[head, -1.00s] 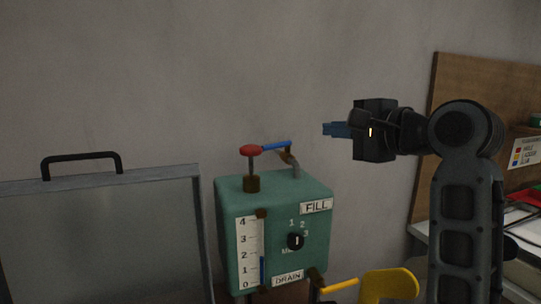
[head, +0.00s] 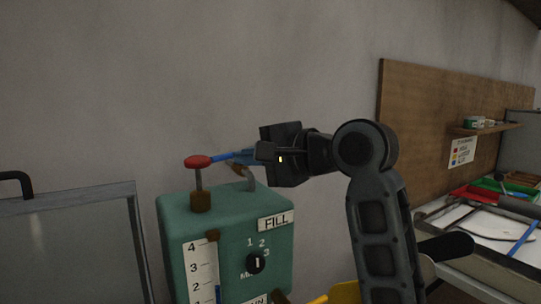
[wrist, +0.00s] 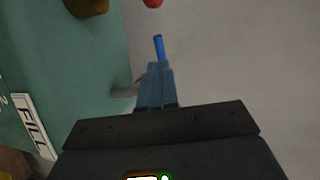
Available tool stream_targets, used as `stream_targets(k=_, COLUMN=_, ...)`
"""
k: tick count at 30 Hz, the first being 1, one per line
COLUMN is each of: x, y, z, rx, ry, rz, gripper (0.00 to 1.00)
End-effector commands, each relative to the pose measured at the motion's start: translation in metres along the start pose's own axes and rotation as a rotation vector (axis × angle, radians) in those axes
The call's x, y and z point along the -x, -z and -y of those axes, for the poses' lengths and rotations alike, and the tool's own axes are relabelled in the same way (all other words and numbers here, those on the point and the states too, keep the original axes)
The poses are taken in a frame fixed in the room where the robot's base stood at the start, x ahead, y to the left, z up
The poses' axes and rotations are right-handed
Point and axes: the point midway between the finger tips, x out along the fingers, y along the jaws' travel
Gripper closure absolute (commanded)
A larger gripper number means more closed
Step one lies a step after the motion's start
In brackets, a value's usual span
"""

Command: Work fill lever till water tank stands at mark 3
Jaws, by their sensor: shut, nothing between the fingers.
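The green water tank (head: 180,222) stands against the wall, with a FILL label (head: 276,221). Its white gauge (head: 201,270) is marked with numbers up to 4; the blue column (head: 218,294) tops out near mark 2, and the lowest part is cut off.
A dial (head: 254,263) with numbers 1 to 3 is on the tank front. A glass-like framed panel (head: 70,250) stands at left. A workbench with trays (head: 480,195) and a wooden board (head: 425,120) are at right. Wall space above the tank is clear.

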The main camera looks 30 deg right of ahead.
Motion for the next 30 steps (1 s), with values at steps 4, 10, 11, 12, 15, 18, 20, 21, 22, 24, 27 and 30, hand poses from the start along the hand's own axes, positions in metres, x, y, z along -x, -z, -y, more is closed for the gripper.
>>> stream_targets(k=4, x=-0.021, y=0.000, z=0.000, rx=-0.001, ry=-0.001, rz=0.001, gripper=1.00)
stream_targets(k=10, x=-0.034, y=0.000, z=0.000, rx=0.000, ry=0.000, rz=-0.001, gripper=1.00)
stream_targets(k=11, x=-0.034, y=0.000, z=0.000, rx=0.000, ry=0.000, rz=-0.001, gripper=1.00)
stream_targets(k=12, x=-0.035, y=0.000, z=0.000, rx=0.000, ry=0.000, rz=-0.001, gripper=1.00)
stream_targets(k=15, x=-0.035, y=0.000, z=0.000, rx=0.000, ry=0.000, rz=-0.001, gripper=1.00)
stream_targets(k=18, x=-0.035, y=0.000, z=0.000, rx=0.000, ry=0.000, rz=-0.001, gripper=1.00)
stream_targets(k=20, x=-0.035, y=0.000, z=0.000, rx=0.000, ry=0.000, rz=-0.001, gripper=1.00)
stream_targets(k=21, x=-0.035, y=0.000, z=0.000, rx=-0.001, ry=0.000, rz=-0.001, gripper=1.00)
stream_targets(k=22, x=-0.035, y=0.000, z=0.001, rx=-0.001, ry=0.000, rz=-0.004, gripper=1.00)
stream_targets(k=24, x=-0.036, y=-0.002, z=0.002, rx=-0.005, ry=-0.001, rz=-0.016, gripper=1.00)
stream_targets(k=27, x=-0.038, y=-0.004, z=0.005, rx=-0.015, ry=-0.002, rz=-0.057, gripper=1.00)
stream_targets(k=30, x=-0.042, y=-0.007, z=0.006, rx=-0.026, ry=-0.003, rz=-0.116, gripper=1.00)
